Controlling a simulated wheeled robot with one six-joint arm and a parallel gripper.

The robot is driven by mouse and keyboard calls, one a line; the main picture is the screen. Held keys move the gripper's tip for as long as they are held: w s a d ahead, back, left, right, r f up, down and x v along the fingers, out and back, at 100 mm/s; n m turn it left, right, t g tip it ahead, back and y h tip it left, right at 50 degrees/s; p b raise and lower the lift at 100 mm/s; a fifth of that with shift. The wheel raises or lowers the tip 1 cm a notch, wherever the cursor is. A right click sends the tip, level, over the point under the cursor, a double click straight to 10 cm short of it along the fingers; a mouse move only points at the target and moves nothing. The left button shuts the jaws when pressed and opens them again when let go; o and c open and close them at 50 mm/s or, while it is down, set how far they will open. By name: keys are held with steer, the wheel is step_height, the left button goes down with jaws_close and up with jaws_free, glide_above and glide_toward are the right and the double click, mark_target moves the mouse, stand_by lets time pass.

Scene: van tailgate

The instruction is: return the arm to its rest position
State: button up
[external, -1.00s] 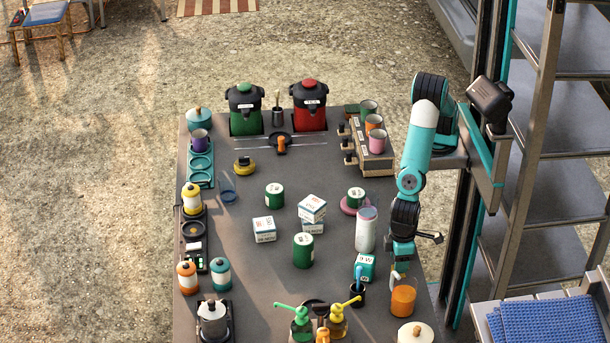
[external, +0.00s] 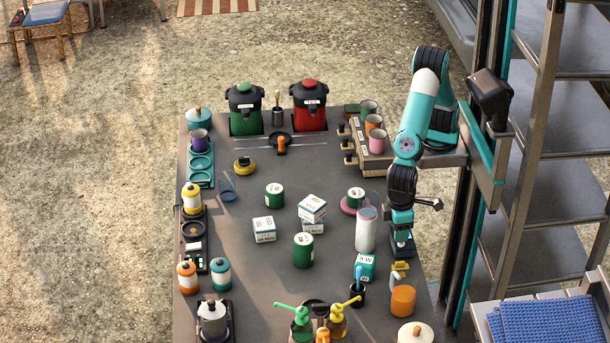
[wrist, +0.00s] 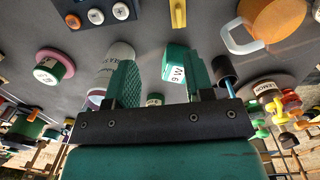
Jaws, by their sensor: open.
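My teal and black arm reaches down at the right side of the table. My gripper (external: 402,250) hangs above the table, behind the orange-filled jug (external: 403,300) and right of the pale grey cylinder (external: 366,230). In the wrist view my gripper (wrist: 160,68) has its two green fingers spread apart with nothing held between them. A teal-and-white box (wrist: 178,68) shows beyond the fingers, close to the right one. The fingertips are hard to make out in the external view.
A small yellow item (external: 400,268) lies just below the gripper. The teal box (external: 365,268) and a dark cup (external: 357,295) stand to its left. A rack with mugs (external: 375,160) is behind. Metal stairs (external: 560,150) rise at the right.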

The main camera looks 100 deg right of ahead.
steer(key=s+d+r+n+y, duration=0.1)
steer(key=d+r, duration=0.3)
steer(key=d, duration=0.4)
steer(key=d+r+n+y, duration=0.2)
steer(key=d+r+n, duration=0.1)
steer(key=d, duration=0.5)
steer(key=s+d+r+n+y, duration=0.1)
steer(key=d+r, duration=0.3)
steer(key=d, duration=0.4)
steer(key=shift+s+r+n+b, duration=0.3)
steer(key=shift+n+b, duration=0.05)
steer(key=shift+n, duration=0.35)
steer(key=shift+d, duration=0.1)
